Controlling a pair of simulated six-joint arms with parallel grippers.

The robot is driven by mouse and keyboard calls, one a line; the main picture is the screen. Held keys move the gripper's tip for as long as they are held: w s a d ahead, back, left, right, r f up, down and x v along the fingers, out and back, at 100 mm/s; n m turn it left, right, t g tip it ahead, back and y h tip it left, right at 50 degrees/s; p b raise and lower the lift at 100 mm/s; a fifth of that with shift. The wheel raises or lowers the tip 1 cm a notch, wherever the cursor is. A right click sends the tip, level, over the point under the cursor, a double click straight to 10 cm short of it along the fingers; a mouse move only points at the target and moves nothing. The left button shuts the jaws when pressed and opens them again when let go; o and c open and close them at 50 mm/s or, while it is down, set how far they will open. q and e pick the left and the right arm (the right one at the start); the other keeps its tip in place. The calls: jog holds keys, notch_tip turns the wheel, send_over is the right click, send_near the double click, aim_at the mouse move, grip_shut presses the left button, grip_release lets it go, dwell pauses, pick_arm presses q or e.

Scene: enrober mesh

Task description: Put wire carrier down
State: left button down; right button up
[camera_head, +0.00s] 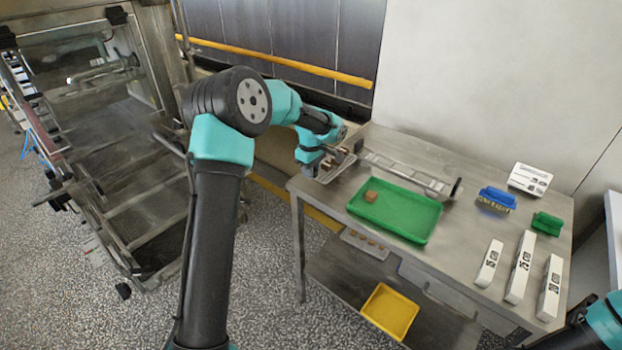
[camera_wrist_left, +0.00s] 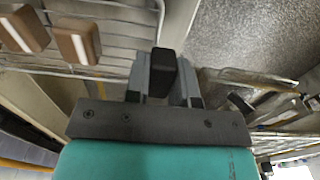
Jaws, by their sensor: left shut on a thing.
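My left gripper (camera_head: 330,160) is over the back left corner of the steel table. In the left wrist view (camera_wrist_left: 164,85) its fingers are shut on a black grip of the wire carrier (camera_wrist_left: 110,68). The carrier's thin wires run to the upper left there, with brown pieces (camera_wrist_left: 77,40) on them. In the head view the carrier (camera_head: 341,170) shows only in part, small, beside the gripper. I cannot tell whether it touches the table. My right arm enters at the bottom right of the head view; its gripper is out of frame.
The steel table (camera_head: 467,262) bears a green tray (camera_head: 425,238) with a brown piece, a long metal fixture (camera_head: 405,174), a blue brush (camera_head: 497,198), a green block (camera_head: 547,223) and white boxes (camera_head: 520,266). A yellow tray (camera_head: 390,311) is below. The enrober (camera_head: 112,168) stands left.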

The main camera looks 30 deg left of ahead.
pick_arm(q)
jog(key=shift+s+f, duration=0.1)
jog(key=shift+f, duration=1.75)
jog(key=c, duration=1)
grip_release()
jog(key=shift+o, duration=0.2)
notch_tip(320, 180, up, 12)
jog(key=shift+r, duration=0.15)
